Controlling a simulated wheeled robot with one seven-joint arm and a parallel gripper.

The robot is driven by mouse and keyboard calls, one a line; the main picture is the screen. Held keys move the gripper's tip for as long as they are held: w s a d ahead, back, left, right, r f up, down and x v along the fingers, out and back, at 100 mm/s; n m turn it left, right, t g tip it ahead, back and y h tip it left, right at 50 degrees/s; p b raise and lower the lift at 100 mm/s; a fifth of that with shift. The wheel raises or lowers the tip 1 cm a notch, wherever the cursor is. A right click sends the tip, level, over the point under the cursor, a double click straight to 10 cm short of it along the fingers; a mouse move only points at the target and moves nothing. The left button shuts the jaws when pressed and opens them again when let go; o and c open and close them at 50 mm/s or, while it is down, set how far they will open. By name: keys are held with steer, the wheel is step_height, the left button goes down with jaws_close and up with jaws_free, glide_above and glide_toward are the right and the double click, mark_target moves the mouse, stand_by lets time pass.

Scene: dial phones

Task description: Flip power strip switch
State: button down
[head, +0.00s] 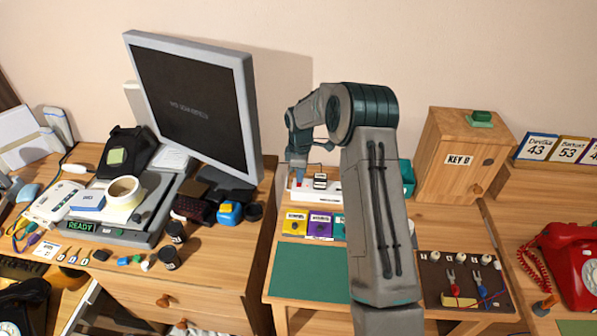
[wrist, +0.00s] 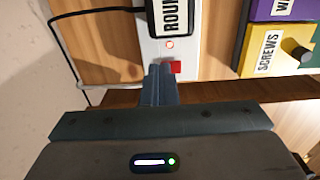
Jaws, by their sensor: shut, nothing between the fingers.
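The white power strip (head: 330,197) lies on the desk against the wall, partly hidden behind my arm in the head view. In the wrist view its white end (wrist: 150,48) carries a red switch (wrist: 175,67) and a small lit red-orange lamp (wrist: 170,44). A block labelled "ROU…" (wrist: 172,15) sits on the strip, cut off by the picture's edge. My gripper (head: 298,180) is shut and empty, pointing down at the strip's left end. In the wrist view its fingertips (wrist: 158,70) are just left of the red switch; I cannot tell whether they touch it.
A black cord (wrist: 85,14) runs from the strip along the wall. Yellow (head: 295,223) and purple (head: 320,224) labelled boxes stand in front of the strip. A monitor (head: 190,100) is to the left, a wooden "KEY B" cabinet (head: 455,160) to the right. The green mat (head: 305,270) is clear.

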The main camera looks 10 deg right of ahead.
steer(key=shift+f, duration=0.15)
steer(key=shift+s, duration=0.1)
stand_by(0.3)
steer(key=shift+s+a+r, duration=0.2)
steer(key=shift+s+a, duration=0.05)
steer(key=shift+s, duration=0.35)
steer(key=shift+r, duration=0.55)
step_height(320, 180, up, 13)
steer(key=s, duration=0.1)
steer(key=shift+s+a, duration=0.25)
steer(key=shift+s, duration=0.15)
